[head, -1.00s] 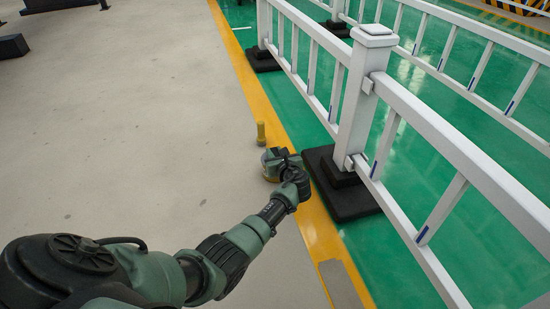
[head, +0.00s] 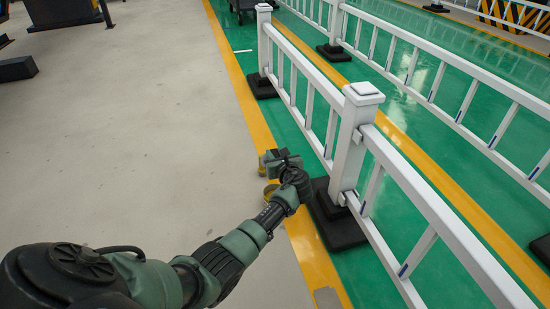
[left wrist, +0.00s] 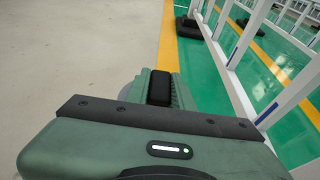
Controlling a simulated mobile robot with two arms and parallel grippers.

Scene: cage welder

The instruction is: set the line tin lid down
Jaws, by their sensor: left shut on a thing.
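My left gripper (head: 280,162) is shut, low over the floor near the yellow line. It also shows in the left wrist view (left wrist: 158,88). What it grips, taken to be the line tin lid, is hidden by the gripper in the head view. A yellowish round tin (head: 270,193) stands on the floor just below the gripper in the head view, partly covered by my wrist. A pale rounded edge (left wrist: 125,91) shows beside the gripper in the wrist view; I cannot tell whether it is lid or tin. My right gripper is not in view.
A small yellow cylinder (head: 261,167) stands just left of the gripper. A white barrier post (head: 351,145) on a black base (head: 338,224) is close on the right, with railings beyond. The grey floor (head: 145,150) on the left is clear.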

